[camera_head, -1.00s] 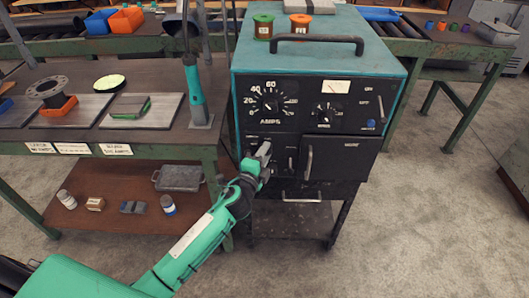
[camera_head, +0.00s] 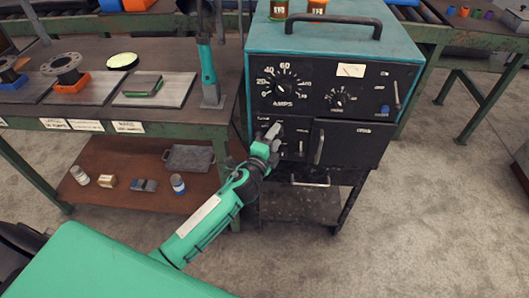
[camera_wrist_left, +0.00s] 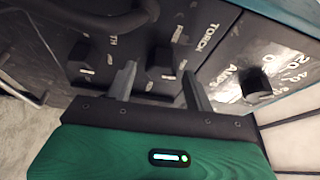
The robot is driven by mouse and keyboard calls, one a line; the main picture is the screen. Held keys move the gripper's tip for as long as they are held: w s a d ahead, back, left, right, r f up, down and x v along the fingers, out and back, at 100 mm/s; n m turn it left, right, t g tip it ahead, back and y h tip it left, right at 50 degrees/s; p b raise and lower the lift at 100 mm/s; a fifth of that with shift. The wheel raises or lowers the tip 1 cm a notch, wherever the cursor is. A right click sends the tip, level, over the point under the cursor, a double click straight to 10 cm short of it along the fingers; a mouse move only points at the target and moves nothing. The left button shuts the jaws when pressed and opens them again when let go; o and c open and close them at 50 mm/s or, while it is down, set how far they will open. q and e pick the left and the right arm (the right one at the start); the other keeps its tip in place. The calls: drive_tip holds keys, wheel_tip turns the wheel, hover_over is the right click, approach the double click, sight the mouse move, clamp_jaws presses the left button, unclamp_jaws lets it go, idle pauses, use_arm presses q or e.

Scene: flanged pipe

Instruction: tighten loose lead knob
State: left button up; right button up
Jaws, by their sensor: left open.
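The teal and black welding machine (camera_head: 380,135) stands in the middle of the head view. In the left wrist view, a dark lead knob (camera_wrist_left: 161,62) sits on its black lower panel beside the "TORCH" label (camera_wrist_left: 207,37). A second dark knob (camera_wrist_left: 78,55) is to its left, near a partly hidden label ending in "TH". My left gripper (camera_head: 273,132) is at this panel and covers part of it. In the wrist view, the open left gripper (camera_wrist_left: 160,88) has its fingers either side of the torch-side knob. I cannot tell whether they touch it. My right gripper is not in view.
The amps dial knob (camera_wrist_left: 257,85) sticks out to the right of the fingers in the wrist view. A door handle (camera_head: 320,147) stands out right of my gripper in the head view. A workbench (camera_head: 222,130) with flanges and plates is close on the left.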

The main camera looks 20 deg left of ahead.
use_arm(q)
drive_tip(key=s+a+b, duration=0.1)
drive_tip(key=s, duration=1.2)
drive_tip(key=shift+a+f+b, duration=0.15)
drive_tip(key=shift+a+b, duration=0.1)
drive_tip(key=shift+b, duration=0.15)
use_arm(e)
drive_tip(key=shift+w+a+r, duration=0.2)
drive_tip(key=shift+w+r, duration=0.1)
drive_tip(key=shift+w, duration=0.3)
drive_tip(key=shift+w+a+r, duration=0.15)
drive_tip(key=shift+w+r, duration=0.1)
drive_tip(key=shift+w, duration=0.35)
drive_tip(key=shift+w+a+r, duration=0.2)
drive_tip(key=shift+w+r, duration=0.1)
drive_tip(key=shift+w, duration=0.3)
use_arm(q)
drive_tip(key=shift+w, duration=0.1)
